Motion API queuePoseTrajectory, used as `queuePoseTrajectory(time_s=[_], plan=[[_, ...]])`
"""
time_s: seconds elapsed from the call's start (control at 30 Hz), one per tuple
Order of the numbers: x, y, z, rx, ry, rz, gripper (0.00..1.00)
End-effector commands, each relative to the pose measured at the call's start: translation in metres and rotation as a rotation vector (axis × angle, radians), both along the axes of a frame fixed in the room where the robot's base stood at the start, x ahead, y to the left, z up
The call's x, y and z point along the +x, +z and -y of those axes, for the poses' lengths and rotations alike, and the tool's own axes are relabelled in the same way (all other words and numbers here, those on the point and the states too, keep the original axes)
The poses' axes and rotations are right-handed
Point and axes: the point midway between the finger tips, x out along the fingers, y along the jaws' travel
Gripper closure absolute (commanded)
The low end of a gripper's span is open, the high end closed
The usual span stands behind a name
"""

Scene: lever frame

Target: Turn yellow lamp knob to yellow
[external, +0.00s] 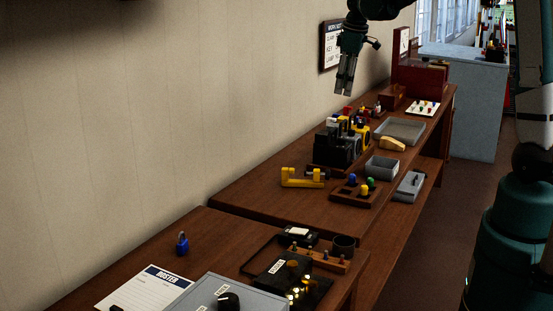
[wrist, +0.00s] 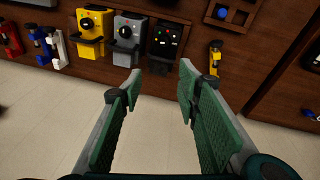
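I cannot tell for sure which part is the yellow lamp knob. A yellow box with a black dial (wrist: 88,22) stands at the upper left of the wrist view, beside a grey box and a black box. The yellow box (external: 361,136) also shows in the external view, partly hidden among the devices. A small yellow knob (external: 364,190) sits on a wooden block with a blue and a green one. My gripper (wrist: 160,77) is open and empty. In the external view my gripper (external: 344,90) hangs high above the bench, near the wall, touching nothing.
A grey box with a black dial (wrist: 126,32) and a black box with coloured lights (wrist: 166,42) stand beside the yellow box. A yellow bracket (external: 302,178) lies on the bench. Grey trays (external: 382,167) stand to the right. Blue, white and red levers are at the wrist view's left.

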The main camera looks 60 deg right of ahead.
Motion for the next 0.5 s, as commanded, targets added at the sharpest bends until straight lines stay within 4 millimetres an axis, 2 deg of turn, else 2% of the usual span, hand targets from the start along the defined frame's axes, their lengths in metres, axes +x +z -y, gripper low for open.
queuePoseTrajectory(time_s=[0.27, 0.5], plan=[[0.007, -0.008, 0.027, 0.006, 0.003, -0.022, 0.67], [0.016, -0.027, 0.077, 0.019, 0.012, -0.059, 0.67]])
